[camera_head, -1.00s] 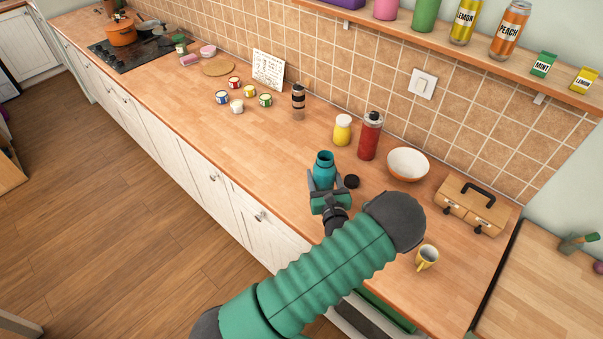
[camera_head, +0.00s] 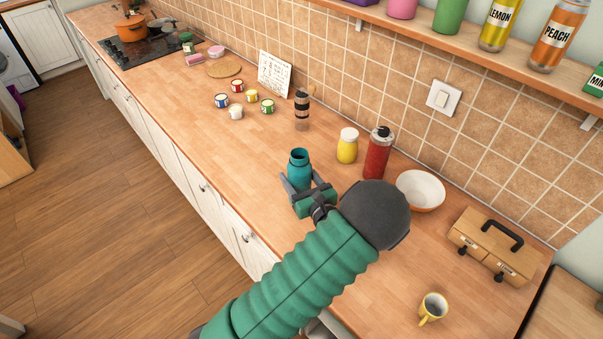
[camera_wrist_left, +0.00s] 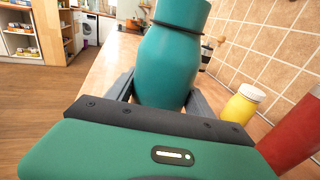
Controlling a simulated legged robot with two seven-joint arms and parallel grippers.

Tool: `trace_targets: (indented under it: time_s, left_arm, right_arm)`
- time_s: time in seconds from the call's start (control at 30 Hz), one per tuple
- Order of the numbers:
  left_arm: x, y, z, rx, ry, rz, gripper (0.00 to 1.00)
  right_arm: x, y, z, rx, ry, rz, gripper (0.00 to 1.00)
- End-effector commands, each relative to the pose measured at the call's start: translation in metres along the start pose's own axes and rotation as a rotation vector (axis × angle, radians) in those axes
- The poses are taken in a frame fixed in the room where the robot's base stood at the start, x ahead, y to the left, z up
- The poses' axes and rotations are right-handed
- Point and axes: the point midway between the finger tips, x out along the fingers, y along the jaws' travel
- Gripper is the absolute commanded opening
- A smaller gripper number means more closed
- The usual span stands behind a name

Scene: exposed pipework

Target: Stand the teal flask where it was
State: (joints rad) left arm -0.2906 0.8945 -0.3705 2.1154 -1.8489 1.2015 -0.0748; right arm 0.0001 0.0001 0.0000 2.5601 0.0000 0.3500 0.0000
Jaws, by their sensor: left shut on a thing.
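The teal flask (camera_head: 299,171) is upright over the wooden counter, with its open mouth facing up in the head view. My left gripper (camera_head: 299,192) is shut on its lower body, one finger on each side. In the left wrist view the flask (camera_wrist_left: 168,65) fills the middle, with a dark ring at its neck and its top cut off by the frame. The gripper (camera_wrist_left: 165,92) hides its base there, so I cannot tell whether it touches the counter. My right gripper is not in view.
A yellow jar (camera_head: 347,147), a red flask (camera_head: 378,155) and a bowl (camera_head: 420,190) stand right of the teal flask. A dark shaker (camera_head: 302,110) and several small tins (camera_head: 252,96) stand beyond it. A wooden case (camera_head: 494,245) and yellow mug (camera_head: 432,308) are nearer. Counter left of the flask is clear.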

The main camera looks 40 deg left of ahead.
Motion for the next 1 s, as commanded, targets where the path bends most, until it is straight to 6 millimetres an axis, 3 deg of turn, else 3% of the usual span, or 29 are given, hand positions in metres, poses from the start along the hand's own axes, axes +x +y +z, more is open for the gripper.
trace_targets:
  time_s: [0.1,0.33,0.63,0.97,1.0]
  left_arm:
    - [0.020,-0.014,0.001,-0.004,-0.003,0.003,0.00]
    - [0.036,-0.028,0.000,-0.004,-0.003,0.001,0.00]
    - [0.038,-0.029,-0.034,0.000,-0.002,0.000,0.00]
    - [0.037,-0.028,-0.039,-0.002,-0.002,0.000,0.00]
    - [0.037,-0.028,-0.040,-0.001,0.000,0.000,0.64]
  right_arm:
    - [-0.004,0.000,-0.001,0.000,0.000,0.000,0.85]
    - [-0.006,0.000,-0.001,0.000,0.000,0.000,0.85]
    - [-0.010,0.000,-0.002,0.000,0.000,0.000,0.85]
    - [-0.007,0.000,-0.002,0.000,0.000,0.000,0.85]
    - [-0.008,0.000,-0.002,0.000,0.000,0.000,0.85]
